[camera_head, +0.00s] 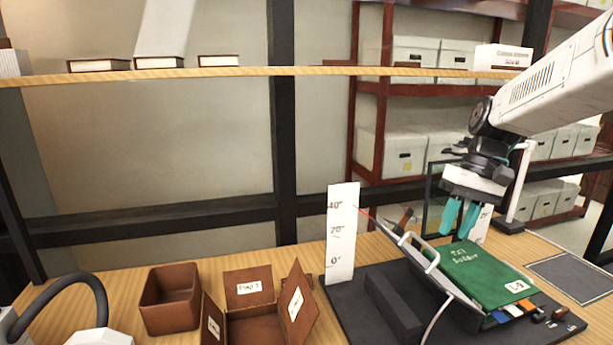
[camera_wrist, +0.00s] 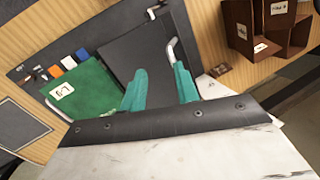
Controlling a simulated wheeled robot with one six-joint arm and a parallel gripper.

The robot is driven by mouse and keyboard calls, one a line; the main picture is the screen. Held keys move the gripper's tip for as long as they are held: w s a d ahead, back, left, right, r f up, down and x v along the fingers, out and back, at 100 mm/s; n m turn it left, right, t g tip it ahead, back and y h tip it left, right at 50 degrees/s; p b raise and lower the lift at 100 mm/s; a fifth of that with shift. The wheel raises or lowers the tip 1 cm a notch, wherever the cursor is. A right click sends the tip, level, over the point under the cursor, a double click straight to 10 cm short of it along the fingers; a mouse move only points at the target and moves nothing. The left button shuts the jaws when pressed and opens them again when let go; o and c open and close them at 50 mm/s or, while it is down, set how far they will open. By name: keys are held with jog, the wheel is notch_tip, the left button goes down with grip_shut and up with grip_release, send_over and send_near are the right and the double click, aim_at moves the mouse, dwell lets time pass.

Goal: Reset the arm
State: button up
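My gripper (camera_head: 459,225) has two teal fingers pointing down, above the left back part of a green book (camera_head: 490,277) with a white label. The fingers are apart with nothing between them; the wrist view shows the gap between the fingertips (camera_wrist: 161,70) clearly. The green book also shows in the wrist view (camera_wrist: 90,95), left of the fingers. It rests on a dark board (camera_head: 345,300) with a tilted panel and white bar beside its left side. My arm reaches in from the upper right.
A white card (camera_head: 342,235) with degree marks stands behind the board. Brown open boxes (camera_head: 170,310) are at left. Coloured tabs (camera_head: 515,309) lie along the book's front edge. A wooden shelf (camera_head: 300,71) with books runs above. A grey mat (camera_head: 575,277) lies at right.

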jog(key=s+a+f+t+h, duration=0.1)
jog(key=s+a, duration=0.1)
jog(key=s, duration=1.1)
jog(key=s+a+t+h, duration=0.1)
jog(key=s+a+h, duration=0.1)
jog(key=s, duration=1)
jog(key=shift+s+a+f+t, duration=0.35)
jog(key=shift+a+t, duration=0.05)
jog(key=shift+a, duration=0.05)
